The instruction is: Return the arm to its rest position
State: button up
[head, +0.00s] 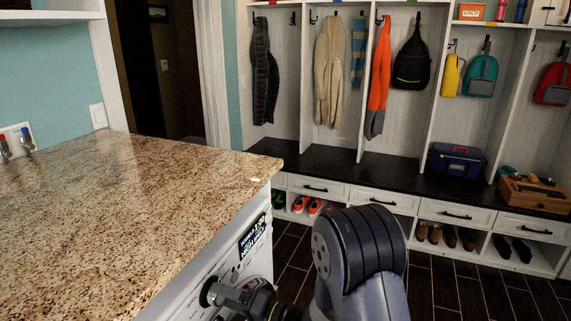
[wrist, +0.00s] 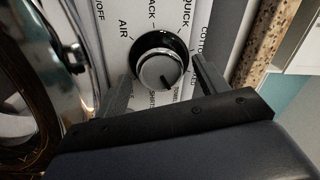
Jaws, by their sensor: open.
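My gripper (head: 228,297) is at the front panel of a white laundry machine (head: 258,262) under the granite counter. The wrist view shows my gripper (wrist: 161,72) open, with one finger on each side of a round silver and black dial knob (wrist: 158,72). Gaps seem to show between the fingers and the knob, but contact is hard to judge. The dial has printed words around it, such as AIR and QUICK. In the head view my arm reaches in from the bottom, bent low beside the machine, and the fingertips are small there.
The granite counter (head: 130,185) overhangs the machine, with its edge just above the panel. A round chrome-rimmed door (wrist: 55,55) is close at left in the wrist view. Cubbies with a dark bench (head: 400,176) stand across the room. Dark tiled floor (head: 440,285) lies open between.

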dwell(0.4)
jog(key=b+v, duration=0.1)
jog(key=v, duration=0.9)
jog(key=w+a+n+b, duration=0.1)
jog(key=a+n, duration=0.1)
jog(key=a, duration=0.1)
jog(key=w+a+n+b, duration=0.1)
jog(key=a+n+b, duration=0.1)
jog(key=a+n, duration=0.1)
jog(key=w+a+n+b, duration=0.1)
jog(key=a+n+b, duration=0.1)
jog(key=a+n, duration=0.1)
jog(key=shift+w+a, duration=0.2)
jog(key=shift+w, duration=0.15)
jog(key=n+b, duration=0.3)
jog(key=n, duration=0.1)
jog(key=shift+g, duration=0.3)
jog(key=n+b, duration=0.4)
jog(key=shift+s+r, duration=0.1)
jog(key=shift+v, duration=1.35)
jog(key=shift+r, duration=0.25)
